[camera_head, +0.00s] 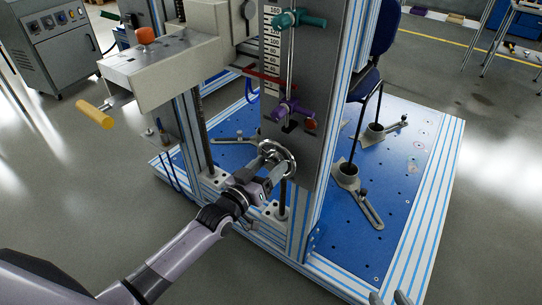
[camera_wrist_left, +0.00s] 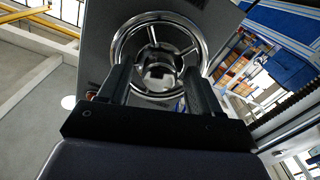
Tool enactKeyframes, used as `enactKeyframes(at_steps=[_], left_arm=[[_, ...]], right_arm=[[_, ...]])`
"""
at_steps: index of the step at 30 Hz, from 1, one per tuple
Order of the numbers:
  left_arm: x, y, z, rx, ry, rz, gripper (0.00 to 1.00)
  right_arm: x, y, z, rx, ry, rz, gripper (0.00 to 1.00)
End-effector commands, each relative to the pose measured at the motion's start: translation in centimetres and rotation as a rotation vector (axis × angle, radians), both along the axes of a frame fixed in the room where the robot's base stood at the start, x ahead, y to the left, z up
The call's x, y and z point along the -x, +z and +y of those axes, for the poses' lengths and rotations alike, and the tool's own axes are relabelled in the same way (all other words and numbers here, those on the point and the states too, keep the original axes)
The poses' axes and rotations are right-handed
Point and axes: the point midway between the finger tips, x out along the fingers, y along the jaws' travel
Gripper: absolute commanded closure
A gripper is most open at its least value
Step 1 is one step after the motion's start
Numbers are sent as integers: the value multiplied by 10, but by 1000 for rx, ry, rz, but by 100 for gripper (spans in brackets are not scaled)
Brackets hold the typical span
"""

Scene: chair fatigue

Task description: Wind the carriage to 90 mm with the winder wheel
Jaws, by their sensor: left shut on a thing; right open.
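The winder wheel is a chrome ring with spokes (camera_head: 291,161) low on the front of the grey upright plate (camera_head: 300,75). In the left wrist view the wheel (camera_wrist_left: 118,45) fills the space ahead of the fingers. My left gripper (camera_head: 270,160) is shut on the wheel at its left side in the head view. The exact finger contact is partly hidden. A white scale (camera_head: 271,45) runs up the plate, and a red pointer (camera_head: 262,75) crosses its lower part; the exact reading is too small to tell. My right gripper (camera_head: 386,299) is open and empty at the bottom edge.
A teal handle (camera_head: 300,19), a purple handle (camera_head: 292,109) and a red button (camera_head: 310,124) are on the plate. A yellow handle (camera_head: 95,113) sticks out at the left. Clamps (camera_head: 357,195) stand on the blue base (camera_head: 400,165). The front floor is clear.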

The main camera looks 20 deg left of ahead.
Motion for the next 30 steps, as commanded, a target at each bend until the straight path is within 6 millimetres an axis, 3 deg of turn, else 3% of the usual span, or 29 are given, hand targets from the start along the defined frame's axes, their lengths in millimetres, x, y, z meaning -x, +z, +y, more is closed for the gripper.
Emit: enactKeyframes(at_steps=[1, 5, 6, 13, 24, 30], left_arm=[[-12, 9, -2, 1, 5, -7, 68], [-12, 9, -2, 3, 6, -6, 68], [-12, 9, -2, 4, 6, -6, 23], [-8, 11, 0, 6, 7, -4, 23], [33, 12, 14, 4, 4, -5, 23], [42, 10, 17, 4, 3, -9, 23]], right_arm=[[0, -2, 0, 0, 0, 0, 57], [0, -2, 0, 1, 0, 0, 57], [0, -2, 0, 1, 1, 1, 57], [0, 3, 0, 1, 0, 0, 57], [1, 33, 0, 1, 1, 1, 57], [1, 36, 0, 1, 1, 1, 57]])
